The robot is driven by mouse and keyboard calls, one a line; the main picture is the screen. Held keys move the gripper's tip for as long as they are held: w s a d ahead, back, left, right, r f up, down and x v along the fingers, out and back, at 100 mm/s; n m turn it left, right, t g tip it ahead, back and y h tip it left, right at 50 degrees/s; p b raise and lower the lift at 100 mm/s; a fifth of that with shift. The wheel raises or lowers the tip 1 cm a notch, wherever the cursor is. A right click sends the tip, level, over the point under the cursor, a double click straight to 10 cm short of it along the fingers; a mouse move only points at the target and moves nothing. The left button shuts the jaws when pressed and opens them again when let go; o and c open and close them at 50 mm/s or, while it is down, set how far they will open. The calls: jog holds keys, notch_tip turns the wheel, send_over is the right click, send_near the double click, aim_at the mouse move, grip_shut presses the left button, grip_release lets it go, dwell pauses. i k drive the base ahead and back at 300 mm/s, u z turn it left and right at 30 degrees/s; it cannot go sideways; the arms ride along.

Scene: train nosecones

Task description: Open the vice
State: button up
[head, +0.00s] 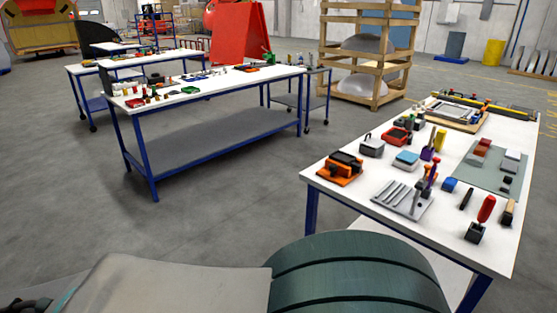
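An orange object with black blocks on top (340,168), which looks like a small vice, sits at the near left corner of the right white table (330,187). At this size I cannot tell how far apart its jaws are. My gripper is out of view. Grey and dark green parts of my own body fill the bottom of the head view, well apart from the orange object.
A grey slotted rack (402,199), a grey box (372,146), a red device (397,136) and a blue-topped box (406,160) stand near the orange object. Another cluttered workbench (215,92) stands left. Open floor (235,200) lies between the tables.

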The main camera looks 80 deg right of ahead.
aim_at(332, 168)
jog(key=z, duration=3.65)
jog(key=i, duration=1.65)
